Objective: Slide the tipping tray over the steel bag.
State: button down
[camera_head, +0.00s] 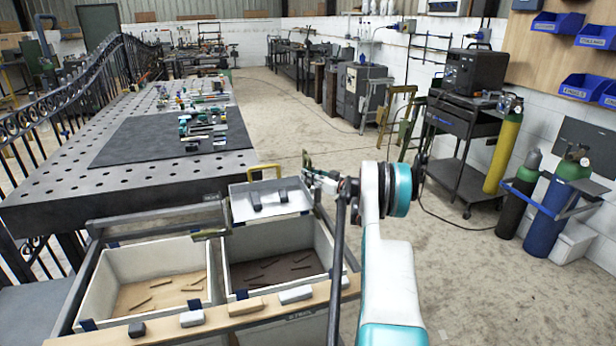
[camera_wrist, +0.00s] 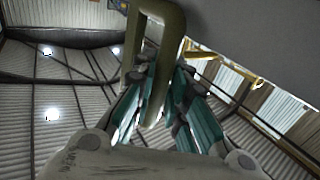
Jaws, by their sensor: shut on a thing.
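My gripper (camera_head: 314,177) is at the tray's right side. In the wrist view its teal fingers (camera_wrist: 165,105) are shut around an olive loop handle (camera_wrist: 176,30). Where that handle joins the tray is hard to see.
A left-hand bin (camera_head: 103,290) with a tan bottom stands beside the right one. A wooden ledge (camera_head: 240,308) with small blocks runs along the front. A perforated steel table (camera_head: 60,195) stands behind left.

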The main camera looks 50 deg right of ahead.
jog(key=shift+s+d, duration=0.2)
jog(key=c, duration=1.6)
grip_release()
jog(key=shift+s+d, duration=0.1)
jog(key=shift+d, duration=0.05)
jog(key=s, duration=1.1)
jog(key=shift+s+d, duration=0.1)
jog(key=shift+s, duration=0.3)
